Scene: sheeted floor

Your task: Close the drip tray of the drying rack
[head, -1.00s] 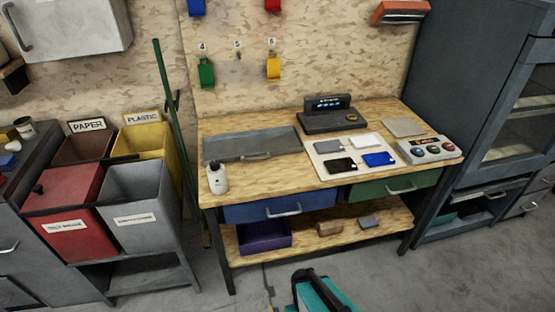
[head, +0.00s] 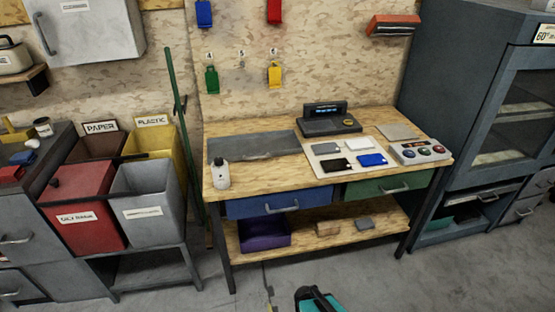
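The drying rack appears to be the tall dark blue-grey cabinet (head: 447,85) at the right, with a windowed door and a "60°" label. Low on its front, below the door, a dark tray with a pale edge and a handle (head: 487,197) seems to be the drip tray. It seems to stand out from the front, but how far is hard to tell. A dark opening with something teal lies under it. My gripper is not clearly in view. A teal and black part (head: 318,301) shows at the bottom edge, perhaps of my arm.
A wooden workbench (head: 290,190) with blue and green drawers stands left of the rack. Grey drawers (head: 530,200) are at the far right edge. Waste bins (head: 150,190) stand at the left. The grey floor (head: 410,285) before the bench and rack looks clear.

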